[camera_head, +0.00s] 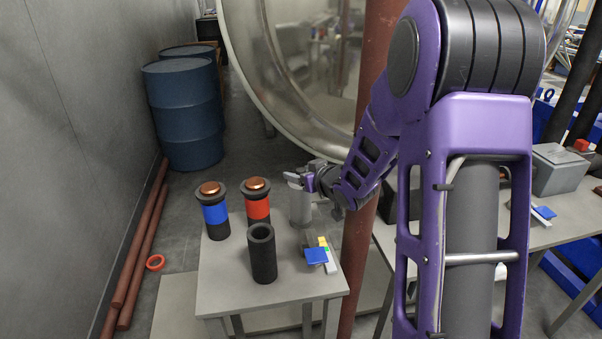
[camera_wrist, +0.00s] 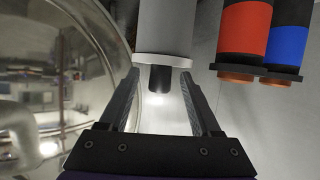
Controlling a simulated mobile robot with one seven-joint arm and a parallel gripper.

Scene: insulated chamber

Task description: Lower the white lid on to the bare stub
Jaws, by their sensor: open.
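The bare stub (camera_head: 263,255), a black open-topped tube, stands upright near the front of the small table. The white lid (camera_wrist: 165,60) shows in the wrist view as a pale rim with a black knob (camera_wrist: 159,79), resting against the end of a grey cylinder (camera_wrist: 166,25). That cylinder also shows in the head view (camera_head: 301,208), behind and right of the stub. My gripper (camera_head: 298,180) is at the cylinder's top. In the wrist view my gripper (camera_wrist: 160,76) is open, its fingertips either side of the knob, with gaps showing. The lid is mostly hidden in the head view.
Blue-banded (camera_head: 215,214) and red-banded (camera_head: 257,210) black stubs with copper tops stand left of the cylinder. A blue-topped small item (camera_head: 316,256) lies at the table's right. A brown-red pole (camera_head: 361,220) rises close to the table's right edge.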

